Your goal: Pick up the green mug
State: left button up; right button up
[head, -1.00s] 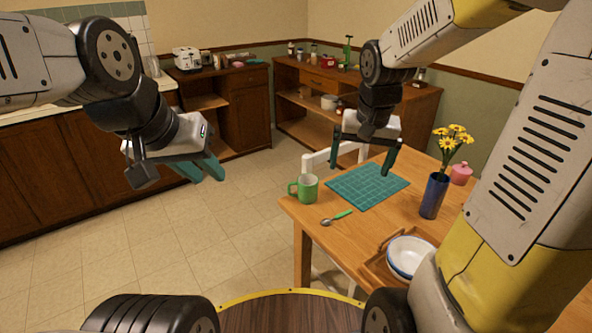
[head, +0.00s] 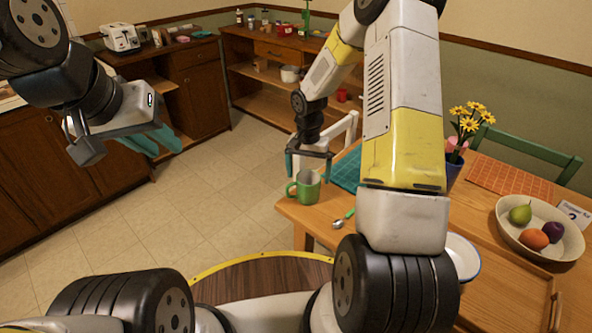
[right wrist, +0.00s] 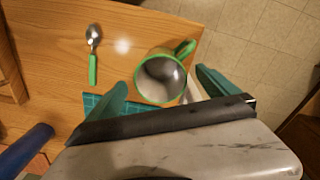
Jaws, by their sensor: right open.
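The green mug (head: 306,188) stands upright at the left corner of the wooden table, its handle to the left in the head view. In the right wrist view the mug (right wrist: 161,80) shows from above, with a pale, empty inside and a green rim. My right gripper (head: 309,165) is open just above the mug. In the right wrist view its two teal fingers (right wrist: 160,88) lie on either side of the mug and do not visibly grip it. My left gripper (head: 160,143) is far left over the floor, empty; its teal fingers look slightly apart.
A green-handled spoon (head: 343,218) lies close to the mug. A teal mat (head: 347,169) lies behind, partly hidden by my right arm. A blue vase (head: 454,170) with yellow flowers, a white bowl (head: 463,256) and a fruit bowl (head: 512,237) stand farther right.

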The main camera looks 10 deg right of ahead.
notch_tip(320, 180, down, 6)
jog(key=shift+r, duration=0.15)
jog(key=shift+s, duration=0.1)
jog(key=c, duration=1.8)
